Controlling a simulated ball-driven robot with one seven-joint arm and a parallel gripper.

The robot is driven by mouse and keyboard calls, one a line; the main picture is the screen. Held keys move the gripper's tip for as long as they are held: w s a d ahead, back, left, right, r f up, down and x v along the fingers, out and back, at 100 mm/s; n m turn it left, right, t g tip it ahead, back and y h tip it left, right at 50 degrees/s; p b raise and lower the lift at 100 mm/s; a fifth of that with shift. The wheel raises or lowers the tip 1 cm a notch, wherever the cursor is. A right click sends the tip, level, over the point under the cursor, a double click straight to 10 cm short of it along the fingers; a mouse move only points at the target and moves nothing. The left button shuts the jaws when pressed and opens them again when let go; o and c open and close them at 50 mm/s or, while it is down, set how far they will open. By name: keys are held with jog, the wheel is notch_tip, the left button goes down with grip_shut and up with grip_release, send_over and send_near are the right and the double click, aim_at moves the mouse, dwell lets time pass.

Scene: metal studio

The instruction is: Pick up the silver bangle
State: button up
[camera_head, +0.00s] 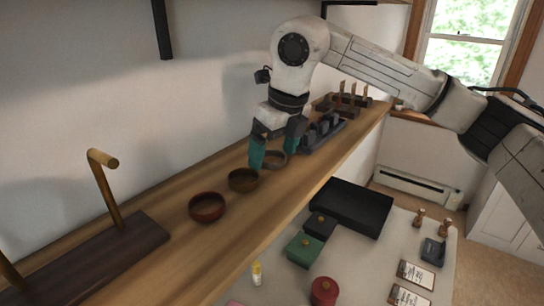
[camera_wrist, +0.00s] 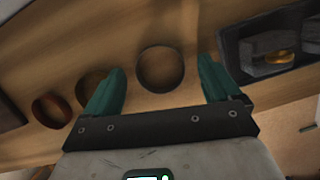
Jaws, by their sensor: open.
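The silver bangle (camera_head: 280,164) looks dull grey-brown in this light and lies flat on the wooden shelf. It is the rightmost of three rings in a row, and in the wrist view it shows as a whole ring (camera_wrist: 160,90). My gripper (camera_head: 273,154) is open and points down over it, with teal fingers. In the wrist view the bangle appears between the two fingers (camera_wrist: 160,66), touching neither. In the head view a finger partly hides it. I cannot tell how far the fingertips are above the shelf.
A yellow-brown ring (camera_head: 243,187) sits close to the left finger, and a red-brown ring (camera_head: 207,215) lies beyond it. A dark ring-holder tray (camera_head: 323,136) stands close on the other side. A dark-based stand (camera_head: 104,262) is at left. The shelf's front edge drops to a lower table.

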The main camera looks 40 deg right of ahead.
jog(key=shift+c, duration=0.3)
jog(key=c, duration=1.1)
jog(key=shift+r, duration=0.1)
jog(key=shift+r+b, duration=0.35)
jog(key=shift+r, duration=0.1)
notch_tip(320, 180, up, 2)
jog(key=shift+r+b, duration=0.25)
jog(key=shift+b, duration=0.25)
jog(key=s+d+b, duration=0.3)
jog(key=s+b, duration=0.2)
jog(key=s, duration=1.2)
jog(key=shift+s+d, duration=0.2)
jog(key=shift+s, duration=0.15)
